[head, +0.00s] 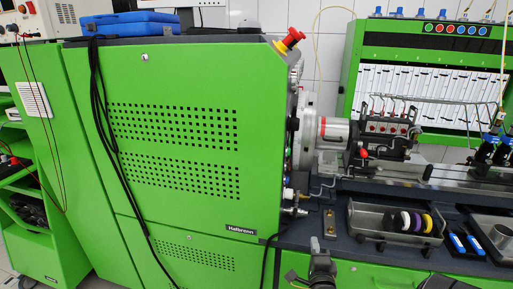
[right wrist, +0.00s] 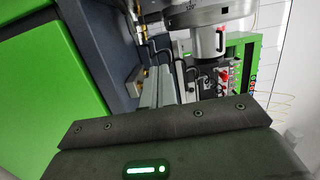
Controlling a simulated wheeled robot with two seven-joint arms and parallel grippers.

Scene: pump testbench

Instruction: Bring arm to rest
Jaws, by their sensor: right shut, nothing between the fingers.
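My right gripper (head: 319,262) shows at the bottom middle of the head view, in front of the bench's front edge, to the right of the green cabinet. It is shut and empty, and touches nothing that I can make out. My left gripper is not in view.
The green test bench cabinet (head: 190,200) stands left of the gripper. The pump (head: 385,130) is mounted on the bench behind. A metal tray (head: 370,222) with coloured rings and blue-and-white items (head: 466,243) lie on the dark top. A black cable (head: 105,120) hangs down the cabinet.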

